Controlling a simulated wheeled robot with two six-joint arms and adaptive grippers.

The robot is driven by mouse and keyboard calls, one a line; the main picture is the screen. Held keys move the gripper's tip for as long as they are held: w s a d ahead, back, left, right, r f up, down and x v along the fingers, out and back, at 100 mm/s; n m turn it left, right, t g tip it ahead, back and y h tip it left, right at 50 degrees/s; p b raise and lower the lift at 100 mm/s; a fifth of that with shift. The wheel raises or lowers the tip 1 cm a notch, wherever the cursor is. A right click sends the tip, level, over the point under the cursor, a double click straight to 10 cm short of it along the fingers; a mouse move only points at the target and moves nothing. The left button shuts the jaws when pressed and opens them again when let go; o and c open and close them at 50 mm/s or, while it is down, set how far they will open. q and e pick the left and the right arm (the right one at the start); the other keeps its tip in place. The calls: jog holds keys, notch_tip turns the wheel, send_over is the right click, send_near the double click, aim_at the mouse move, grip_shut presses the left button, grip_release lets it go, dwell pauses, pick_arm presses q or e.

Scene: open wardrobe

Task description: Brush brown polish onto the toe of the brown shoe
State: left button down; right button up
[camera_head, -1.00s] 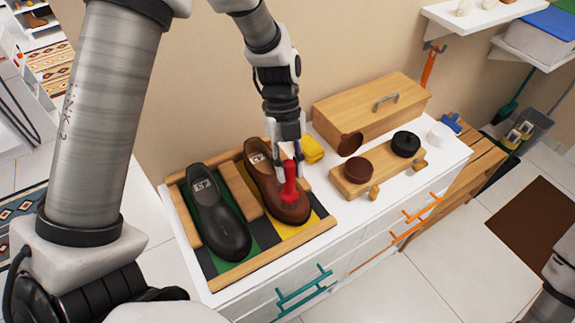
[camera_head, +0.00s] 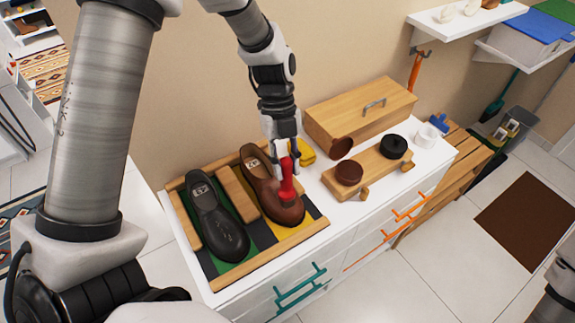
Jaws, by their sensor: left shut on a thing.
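The brown shoe (camera_head: 262,181) lies in the right part of the wooden tray (camera_head: 268,255), over a yellow strip, toe toward the front. My left gripper (camera_head: 283,172) is shut on a red-handled brush (camera_head: 287,186) and holds it upright over the shoe's toe. The brush's lower end is at the toe; bristles and exact contact cannot be made out. An open tin of brown polish (camera_head: 349,173) sits on a wooden stand (camera_head: 374,172), with a brown lid (camera_head: 341,148) tilted behind it. My right gripper is not in view.
A black shoe (camera_head: 217,222) lies in the tray's left part, past a wooden divider (camera_head: 238,194). A black tin (camera_head: 393,147), a white cup (camera_head: 426,136), a yellow item (camera_head: 307,151) and a wooden box (camera_head: 360,111) share the white cabinet top. The cabinet top's front right is clear.

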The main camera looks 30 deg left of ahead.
pick_arm(q)
jog(key=shift+d+r+p, duration=0.15)
jog(key=shift+r+p, duration=0.15)
jog(key=shift+r, duration=0.65)
jog(key=shift+w+a+p, duration=0.1)
jog(key=shift+a+p, duration=0.25)
jog(key=shift+a, duration=0.05)
jog(key=shift+d, duration=0.1)
jog(key=shift+d+r, duration=0.1)
jog(key=shift+d, duration=0.05)
